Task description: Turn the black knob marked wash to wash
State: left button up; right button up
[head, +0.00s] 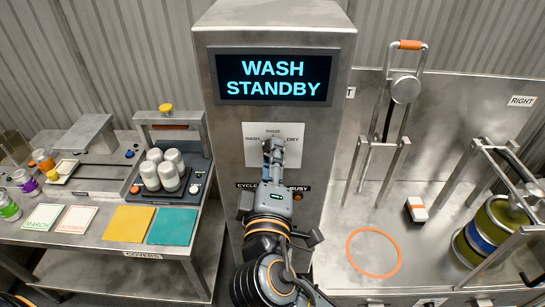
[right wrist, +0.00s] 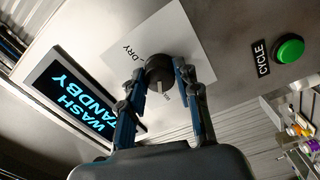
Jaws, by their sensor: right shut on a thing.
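The black knob (right wrist: 157,68) sits on a white plate on the steel cabinet front. My right gripper (right wrist: 163,76) has its two fingers closed around the knob's sides. In the head view the right gripper (head: 273,150) covers the knob, so its pointing direction is hidden there. The white plate (head: 252,131) reads WASH at left, a small word at top that looks like RINSE, and DRY at right. The display (head: 277,77) above reads WASH STANDBY; it also shows in the wrist view (right wrist: 72,98). My left gripper is not in view.
A green button (right wrist: 289,48) labelled CYCLE is beside the plate in the wrist view. An orange lamp (head: 298,197) is by the BUSY label. A left bench holds cans, cards and a yellow cover (head: 129,224). A steel counter with a lever press (head: 405,90) stands right.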

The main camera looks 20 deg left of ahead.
jog(key=o, duration=1.2)
jog(key=shift+w, duration=0.1)
jog(key=shift+c, duration=0.2)
jog(key=v, duration=0.7)
jog(key=shift+s, duration=0.2)
